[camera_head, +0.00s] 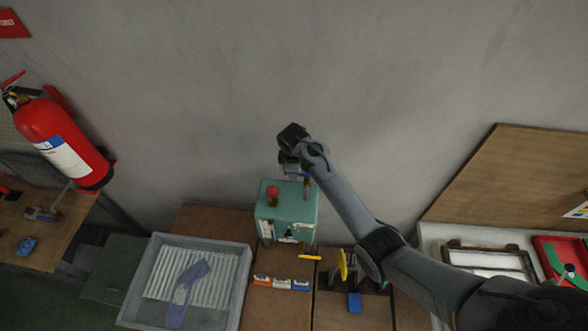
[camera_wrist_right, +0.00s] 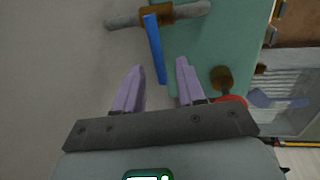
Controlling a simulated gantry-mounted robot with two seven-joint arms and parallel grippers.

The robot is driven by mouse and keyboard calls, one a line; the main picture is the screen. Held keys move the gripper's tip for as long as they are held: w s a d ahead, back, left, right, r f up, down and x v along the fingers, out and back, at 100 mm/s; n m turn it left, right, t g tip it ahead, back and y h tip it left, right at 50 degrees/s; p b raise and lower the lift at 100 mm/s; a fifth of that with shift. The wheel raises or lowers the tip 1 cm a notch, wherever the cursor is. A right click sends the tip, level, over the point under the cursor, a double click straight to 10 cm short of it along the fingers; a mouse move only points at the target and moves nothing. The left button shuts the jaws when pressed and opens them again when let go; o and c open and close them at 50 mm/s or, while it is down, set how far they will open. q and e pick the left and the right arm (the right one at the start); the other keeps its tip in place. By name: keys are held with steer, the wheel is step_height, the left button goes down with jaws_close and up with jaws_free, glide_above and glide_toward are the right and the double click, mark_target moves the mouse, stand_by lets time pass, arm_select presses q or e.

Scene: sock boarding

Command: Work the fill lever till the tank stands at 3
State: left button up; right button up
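The tank is a teal box (camera_head: 285,212) against the wall, with a dial or label on its front too small to read. A red knob (camera_head: 272,192) sits on its top left; it shows in the right wrist view (camera_wrist_right: 232,101). A blue bar (camera_wrist_right: 153,40), apparently the fill lever, runs from a brown mount on a grey pipe (camera_wrist_right: 185,12). My right gripper (camera_head: 291,170) is just above and behind the tank. In the wrist view its lavender fingers are apart, with the bar's near end between or just beyond them; I cannot tell whether they touch. My left gripper is not in view.
A grey tray (camera_head: 243,284) with a corrugated sheet and a blue-purple piece stands front left. Small coloured blocks (camera_head: 281,283), a yellow disc (camera_head: 342,264) and a blue block (camera_head: 354,303) lie before the tank. A fire extinguisher (camera_head: 62,140) hangs far left.

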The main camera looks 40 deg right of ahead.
steer(key=shift+w+d+f, duration=0.1)
steer(key=shift+f, duration=0.45)
jaws_close()
